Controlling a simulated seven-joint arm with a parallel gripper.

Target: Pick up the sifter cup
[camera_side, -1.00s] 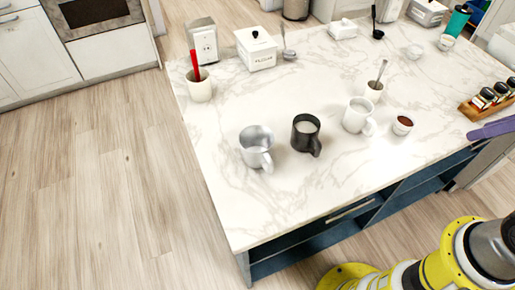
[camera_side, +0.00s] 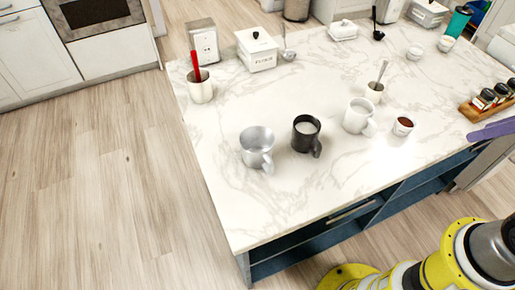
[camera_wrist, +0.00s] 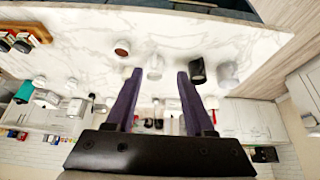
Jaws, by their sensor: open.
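A shiny silver metal cup with a handle, which looks like the sifter cup (camera_side: 256,143), stands upright on the marble counter, left of a black mug (camera_side: 305,134). In the wrist view the silver cup (camera_wrist: 228,72) is at the right, beyond the black mug (camera_wrist: 197,72). My gripper (camera_wrist: 159,74) has its two purple fingers spread with nothing held. A white mug (camera_wrist: 154,66) shows between the fingertips, farther off. In the side view only a purple finger shows at the right edge, well to the right of the silver cup.
The white mug (camera_side: 359,115) and a small cup of brown powder (camera_side: 403,126) stand between the silver cup and my gripper's side. A spice rack (camera_side: 487,103) is near the finger. Canisters (camera_side: 257,50) stand at the back. The counter's front left is clear.

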